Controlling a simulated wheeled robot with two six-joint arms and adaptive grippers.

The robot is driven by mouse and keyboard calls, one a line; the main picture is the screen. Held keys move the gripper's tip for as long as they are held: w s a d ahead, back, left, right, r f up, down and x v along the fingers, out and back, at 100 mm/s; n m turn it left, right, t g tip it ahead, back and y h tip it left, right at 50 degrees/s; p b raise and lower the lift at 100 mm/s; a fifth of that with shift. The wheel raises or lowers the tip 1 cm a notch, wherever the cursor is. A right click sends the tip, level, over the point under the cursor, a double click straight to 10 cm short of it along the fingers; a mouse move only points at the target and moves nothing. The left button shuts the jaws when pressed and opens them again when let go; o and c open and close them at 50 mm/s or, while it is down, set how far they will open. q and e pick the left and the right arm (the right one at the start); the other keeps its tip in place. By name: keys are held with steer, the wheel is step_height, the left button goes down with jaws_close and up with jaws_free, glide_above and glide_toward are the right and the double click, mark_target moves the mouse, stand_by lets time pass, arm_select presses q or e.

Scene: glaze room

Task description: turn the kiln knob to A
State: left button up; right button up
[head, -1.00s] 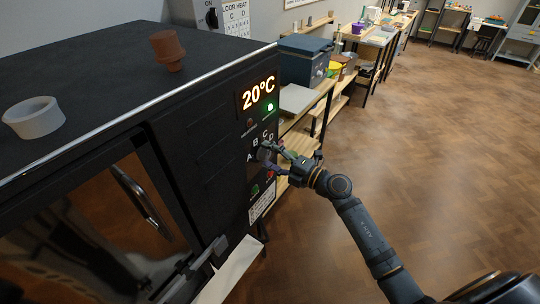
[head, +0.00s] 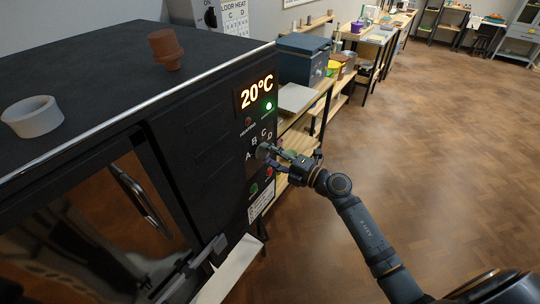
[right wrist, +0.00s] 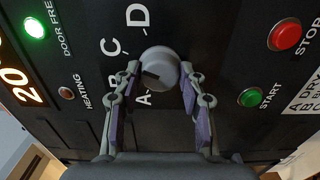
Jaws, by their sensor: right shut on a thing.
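The kiln (head: 110,90) is a large black box on the left of the head view. Its grey round knob (head: 263,151) is on the front panel, amid the letters A, B, C and D; it also shows in the right wrist view (right wrist: 162,66). A dark mark on the knob's face lies on its letter side, but I cannot tell exactly which letter it points to. My right gripper (right wrist: 160,75) has one finger on each side of the knob and is shut on it. My left gripper is out of view.
A red STOP button (right wrist: 285,36) and a green START button (right wrist: 250,97) sit beside the knob on the panel. The display (head: 257,92) reads 20°C, with a green lamp lit. Shelves stand behind; the floor at right is clear.

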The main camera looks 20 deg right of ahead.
steer(key=shift+n, duration=0.6)
steer(key=n+b, duration=0.1)
steer(key=n, duration=0.2)
steer(key=shift+b, duration=0.3)
steer(key=n+b, duration=0.2)
steer(key=n, duration=0.2)
steer(key=shift+n, duration=0.4)
steer(key=n+b, duration=0.4)
steer(key=n, duration=0.1)
steer(key=n+b, duration=0.2)
steer(key=shift+n, duration=0.4)
steer(key=shift+r+n+b, duration=0.15)
steer(key=shift+n+b, duration=0.35)
steer(key=shift+b, duration=0.1)
steer(key=shift+r, duration=0.1)
steer(key=o, duration=0.9)
steer(key=shift+w, duration=0.1)
steer(key=shift+o, duration=1.2)
steer(key=shift+w+a+f, duration=0.1)
steer(key=shift+f, duration=0.1)
